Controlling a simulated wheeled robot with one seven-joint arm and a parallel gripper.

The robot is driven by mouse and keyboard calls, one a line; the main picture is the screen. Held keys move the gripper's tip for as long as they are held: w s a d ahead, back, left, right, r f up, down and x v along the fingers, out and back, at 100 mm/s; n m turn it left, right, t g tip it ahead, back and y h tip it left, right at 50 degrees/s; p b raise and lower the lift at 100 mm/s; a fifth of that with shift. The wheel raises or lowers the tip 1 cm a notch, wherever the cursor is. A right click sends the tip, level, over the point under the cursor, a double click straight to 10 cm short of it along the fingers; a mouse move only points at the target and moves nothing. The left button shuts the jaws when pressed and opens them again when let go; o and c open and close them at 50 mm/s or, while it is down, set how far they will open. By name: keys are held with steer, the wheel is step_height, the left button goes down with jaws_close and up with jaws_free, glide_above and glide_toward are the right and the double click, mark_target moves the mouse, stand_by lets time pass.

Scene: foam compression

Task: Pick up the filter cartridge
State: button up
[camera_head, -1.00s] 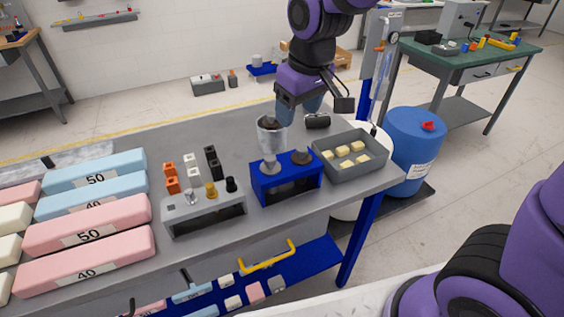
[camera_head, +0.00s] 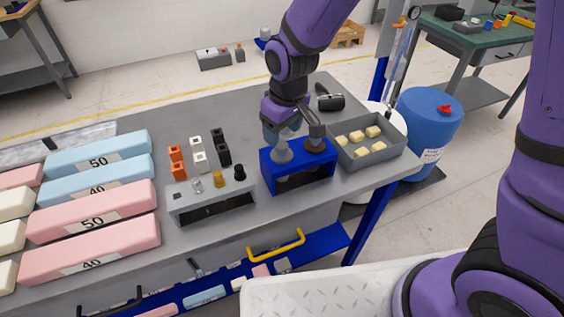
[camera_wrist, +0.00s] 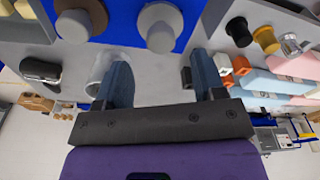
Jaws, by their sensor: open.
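No part is labelled as the filter cartridge, so I cannot tell which one it is. A clear cylinder (camera_wrist: 98,72) stands beside and partly behind the left finger in the wrist view; my gripper mostly hides it in the head view. A dark cylinder (camera_head: 330,102) lies on its side at the back of the table, also seen at left in the wrist view (camera_wrist: 40,70). My gripper (camera_head: 284,138) is open and empty, low behind the blue stand (camera_head: 268,172). In the wrist view a grey round knob (camera_wrist: 158,26) lies ahead of the gap between the fingers (camera_wrist: 158,65).
The blue stand also bears a brown knob (camera_head: 315,145). A grey tray (camera_head: 372,154) of yellowish blocks stands to the right. A grey rack (camera_head: 212,205), small orange, white and black blocks, and long foam bars (camera_head: 90,245) lie left. The table's back is largely clear.

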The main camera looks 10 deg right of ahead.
mark_target(282, 145)
steer(key=shift+a+f, duration=0.1)
steer(key=shift+f, duration=2.5)
steer(key=shift+c, duration=0.4)
jaws_close()
